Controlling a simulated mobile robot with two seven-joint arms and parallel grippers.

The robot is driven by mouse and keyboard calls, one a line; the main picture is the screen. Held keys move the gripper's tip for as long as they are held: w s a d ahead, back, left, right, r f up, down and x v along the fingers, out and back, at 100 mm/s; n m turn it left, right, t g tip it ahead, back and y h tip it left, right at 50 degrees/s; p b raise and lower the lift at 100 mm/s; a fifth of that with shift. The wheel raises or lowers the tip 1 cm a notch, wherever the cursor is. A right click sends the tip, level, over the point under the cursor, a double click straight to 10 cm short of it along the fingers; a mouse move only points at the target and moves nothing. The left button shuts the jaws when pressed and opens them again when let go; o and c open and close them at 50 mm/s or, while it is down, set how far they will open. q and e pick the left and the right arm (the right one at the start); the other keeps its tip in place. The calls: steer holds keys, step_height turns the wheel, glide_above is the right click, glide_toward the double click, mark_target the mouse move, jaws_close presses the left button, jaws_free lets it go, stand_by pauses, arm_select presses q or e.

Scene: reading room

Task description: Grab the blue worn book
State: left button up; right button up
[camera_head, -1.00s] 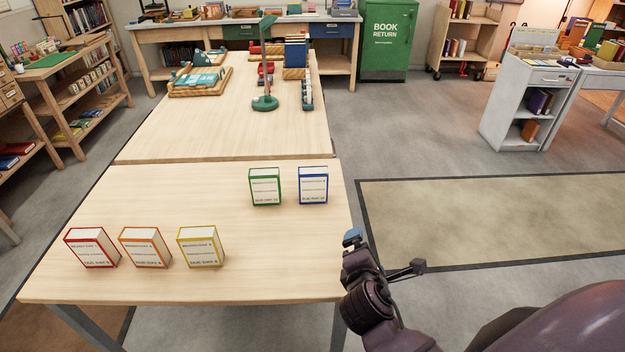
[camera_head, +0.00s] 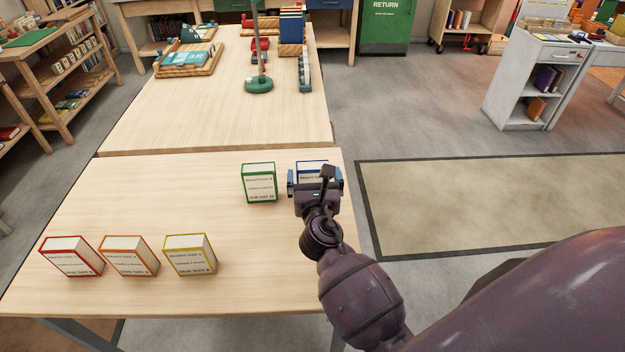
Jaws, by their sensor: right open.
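The blue book (camera_head: 311,165) stands upright near the right edge of the front table, right of the green book. My right gripper (camera_head: 314,180) is in front of it and hides most of its cover; only its top and upper edge show. The gripper is open, with one finger on each side of the book as seen from here. I cannot tell whether the fingers reach around it or touch it. My left gripper is not in view.
A green book (camera_head: 259,183) stands close left of the gripper. Red (camera_head: 71,257), orange (camera_head: 128,256) and yellow (camera_head: 190,255) books stand at the front left of the table (camera_head: 200,185). A green lamp (camera_head: 259,84) stands on the table behind.

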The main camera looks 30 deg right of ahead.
mark_target(312, 161)
steer(key=x, duration=0.5)
steer(key=shift+w+f+b, duration=0.1)
steer(key=shift+f+b, duration=0.25)
steer(key=shift+w+d, duration=0.25)
steer(key=shift+w, duration=0.2)
steer(key=shift+c, duration=0.3)
steer(key=shift+r, duration=0.1)
steer(key=c, duration=0.8)
steer(key=shift+o, duration=0.2)
